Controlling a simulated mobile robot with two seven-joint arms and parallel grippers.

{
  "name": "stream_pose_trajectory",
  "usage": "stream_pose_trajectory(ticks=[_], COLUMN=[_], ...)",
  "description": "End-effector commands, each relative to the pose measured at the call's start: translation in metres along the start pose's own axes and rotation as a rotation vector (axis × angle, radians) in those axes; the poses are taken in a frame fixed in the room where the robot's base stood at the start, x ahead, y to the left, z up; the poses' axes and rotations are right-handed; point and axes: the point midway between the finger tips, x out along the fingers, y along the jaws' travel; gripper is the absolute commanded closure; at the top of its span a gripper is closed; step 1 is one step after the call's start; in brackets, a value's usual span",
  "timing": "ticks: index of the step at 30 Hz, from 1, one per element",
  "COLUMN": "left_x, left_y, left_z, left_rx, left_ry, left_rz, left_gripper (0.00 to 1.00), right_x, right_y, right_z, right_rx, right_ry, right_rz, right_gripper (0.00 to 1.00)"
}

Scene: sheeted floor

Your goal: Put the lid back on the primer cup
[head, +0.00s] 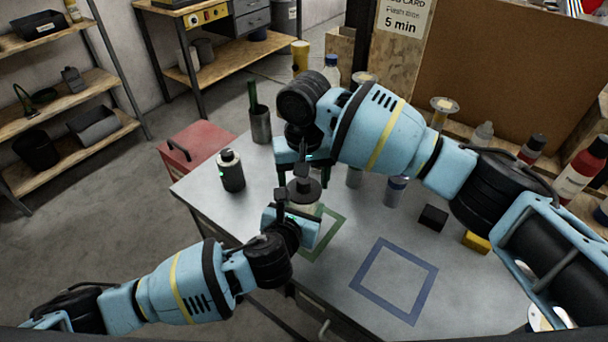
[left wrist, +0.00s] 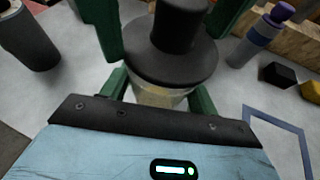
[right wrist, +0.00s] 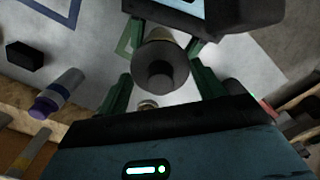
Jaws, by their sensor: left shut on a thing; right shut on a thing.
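The primer cup is pale and see-through. In the left wrist view the cup (left wrist: 160,97) stands between the green fingers of my left gripper (left wrist: 160,88), which is shut on it. The dark round lid (head: 303,191) with its knob is right above the cup mouth; it shows in the left wrist view (left wrist: 145,66) and the right wrist view (right wrist: 160,52). My right gripper (head: 303,172) reaches down from above and is shut on the lid. The lid looks roughly level and centred; I cannot tell whether it touches the rim. My left gripper (head: 298,216) comes from the front left.
A blue square outline (head: 393,281) and a green one (head: 330,238) mark the grey table. A dark bottle (head: 231,172) and a cup with a green handle (head: 260,125) stand left. A black block (head: 433,217), yellow block (head: 475,241) and purple-capped bottle (head: 396,190) are right.

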Motion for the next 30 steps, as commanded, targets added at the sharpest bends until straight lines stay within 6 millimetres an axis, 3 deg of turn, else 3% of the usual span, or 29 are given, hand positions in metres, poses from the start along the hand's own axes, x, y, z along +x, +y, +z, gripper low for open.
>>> stream_pose_trajectory(ticks=[30], left_x=[0.0001], left_y=[0.0002], left_z=[-0.0004], left_rx=[0.0], left_ry=[0.001], left_rz=[0.001], left_gripper=[0.81], right_x=[0.0101], right_y=[-0.0001], right_z=[0.0003], right_rx=[0.0], right_ry=[-0.001], right_rz=[-0.001], right_gripper=[0.53])
